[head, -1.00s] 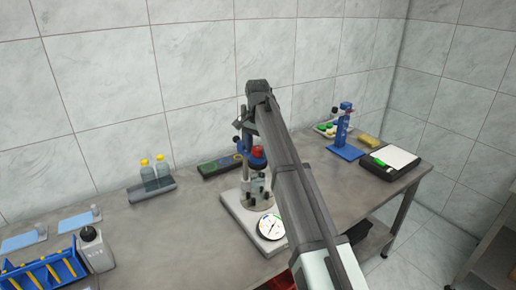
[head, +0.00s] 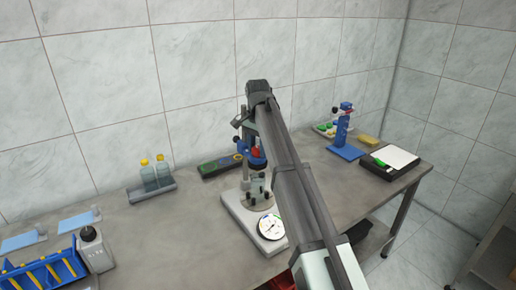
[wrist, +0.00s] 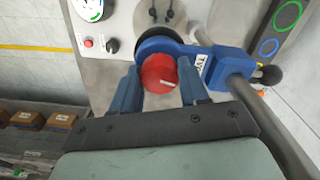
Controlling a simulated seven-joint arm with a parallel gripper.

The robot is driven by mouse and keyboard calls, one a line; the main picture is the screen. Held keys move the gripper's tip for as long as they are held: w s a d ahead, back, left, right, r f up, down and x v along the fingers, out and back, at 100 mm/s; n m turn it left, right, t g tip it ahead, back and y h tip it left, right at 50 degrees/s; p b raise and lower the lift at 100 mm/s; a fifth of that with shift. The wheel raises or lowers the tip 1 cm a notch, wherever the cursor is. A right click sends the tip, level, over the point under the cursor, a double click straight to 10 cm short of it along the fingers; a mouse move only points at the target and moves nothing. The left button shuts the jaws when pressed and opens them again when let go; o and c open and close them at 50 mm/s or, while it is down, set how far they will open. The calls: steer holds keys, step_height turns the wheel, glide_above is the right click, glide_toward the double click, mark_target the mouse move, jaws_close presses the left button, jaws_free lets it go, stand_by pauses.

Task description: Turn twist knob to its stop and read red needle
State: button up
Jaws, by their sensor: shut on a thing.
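The red twist knob (wrist: 159,74) sits on a blue holder (wrist: 222,62) of the stand, with a white mark pointing to the right in the wrist view. My gripper (wrist: 158,84) has its two blue fingers on either side of the knob and is shut on it. In the head view the knob (head: 257,154) is partly covered by my arm. The round dial (head: 271,227) lies on the front of the stand's light base (head: 240,218). The dial (wrist: 90,8) is cut off by the top edge in the wrist view. Its needle is too small to read.
A small red button (wrist: 88,43) is on the base plate.

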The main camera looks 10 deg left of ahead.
steer(key=m, duration=0.8)
steer(key=shift+m, duration=0.3)
steer(key=o, duration=1)
steer(key=shift+c, duration=0.2)
steer(key=n, duration=0.4)
steer(key=shift+n, duration=1.7)
